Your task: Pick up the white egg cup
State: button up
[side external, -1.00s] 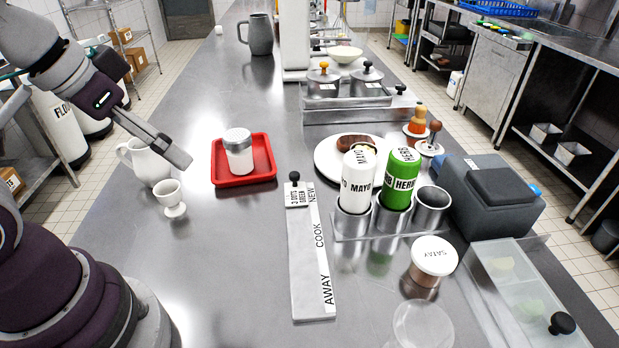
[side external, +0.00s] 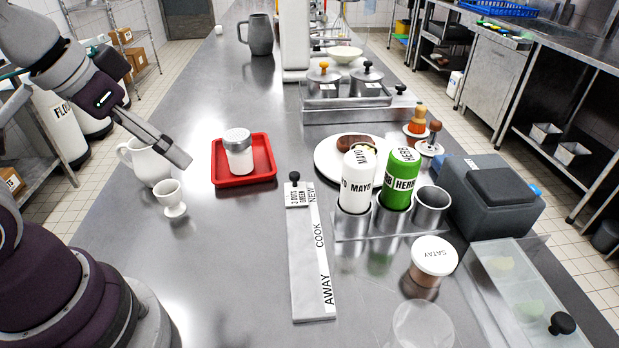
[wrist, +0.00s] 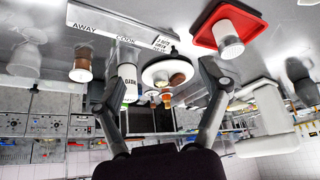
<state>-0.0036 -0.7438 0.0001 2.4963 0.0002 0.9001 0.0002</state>
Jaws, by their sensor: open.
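The white egg cup (side external: 172,199) stands upright on the steel counter at the left in the side view. It is a small footed cup, just in front of a white jug (side external: 142,161). My gripper (side external: 180,153) is above and behind the egg cup, apart from it, pointing down to the right over the counter. In the wrist view my gripper (wrist: 162,82) shows two fingers spread wide with nothing between them. I cannot make out the egg cup for sure in the wrist view.
A red tray (side external: 216,176) with a white shaker (side external: 238,152) lies right of the egg cup. A labelled strip (side external: 310,268), a bottle rack (side external: 352,236) and a plate (side external: 322,162) stand farther right. The counter in front of the egg cup is clear.

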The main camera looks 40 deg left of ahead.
jog(key=w+a+f+n+g, duration=0.3)
jog(key=w+a, duration=0.1)
jog(key=a, duration=0.3)
jog(key=n+g, duration=0.2)
jog(key=n, duration=0.2)
send_over(171, 198)
jog(key=a, duration=0.2)
notch_tip(171, 198, down, 6)
jog(key=shift+g, duration=0.3)
jog(key=f, duration=1.1)
jog(key=shift+w+a, duration=0.1)
jog(key=shift+w, duration=0.2)
jog(key=shift+c, duration=0.3)
jog(key=c, duration=1.2)
